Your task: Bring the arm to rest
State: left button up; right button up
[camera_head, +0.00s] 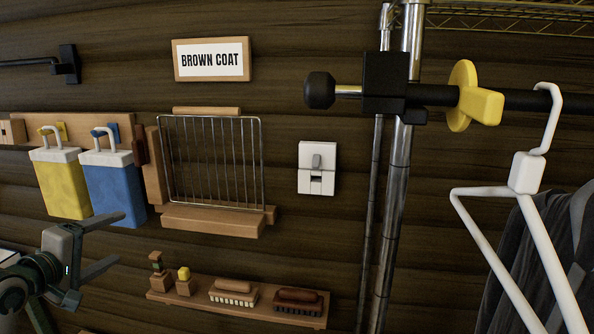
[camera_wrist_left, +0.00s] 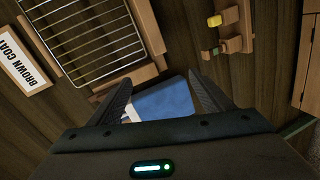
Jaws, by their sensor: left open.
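My left gripper (camera_head: 108,242) is at the lower left of the head view, with its two fingers spread apart and nothing between them. It is in front of the wall, just below the hanging blue bag (camera_head: 113,188). In the left wrist view its dark fingers (camera_wrist_left: 165,98) are also apart, and the blue bag (camera_wrist_left: 166,102) shows beyond and between them. I cannot tell how far the fingers are from the bag. My right gripper is in neither view.
A yellow bag (camera_head: 60,188) hangs beside the blue one. A wire rack (camera_head: 212,160), a white switch (camera_head: 317,168) and a shelf with brushes (camera_head: 240,308) are on the wall. At right, a rail (camera_head: 530,101) carries a yellow clamp (camera_head: 470,97) and a white hanger (camera_head: 524,173) near dark cloth.

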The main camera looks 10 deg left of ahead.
pick_arm(q)
jog(key=s+d+f+m+g, duration=0.2)
jog(key=s+d+f+m, duration=0.15)
jog(key=f, duration=0.65)
jog(key=s+d+f+m+g, duration=0.2)
jog(key=s+d+f, duration=0.2)
jog(key=f, duration=0.5)
jog(key=s+d+f+m+g, duration=0.2)
jog(key=s+d+f+m, duration=0.15)
jog(key=f, duration=0.65)
jog(key=s+d+f+m+g, duration=0.25)
jog(key=s+d+f, duration=0.2)
jog(key=s, duration=0.35)
jog(key=s+d+f+m+g, duration=0.25)
jog(key=s+d+f, duration=0.2)
jog(key=s, duration=0.35)
jog(key=s+d+f+m+g, duration=0.1)
jog(key=s+d+f+m, duration=0.3)
jog(key=s, duration=0.5)
notch_tip(320, 180, down, 29)
jog(key=s+n+g, duration=0.1)
jog(key=s+a+f, duration=0.2)
jog(key=s+f, duration=0.6)
jog(key=s, duration=0.1)
jog(key=s+a+f+g+y, duration=0.1)
jog(key=s+f, duration=0.8)
jog(key=shift+a, duration=0.4)
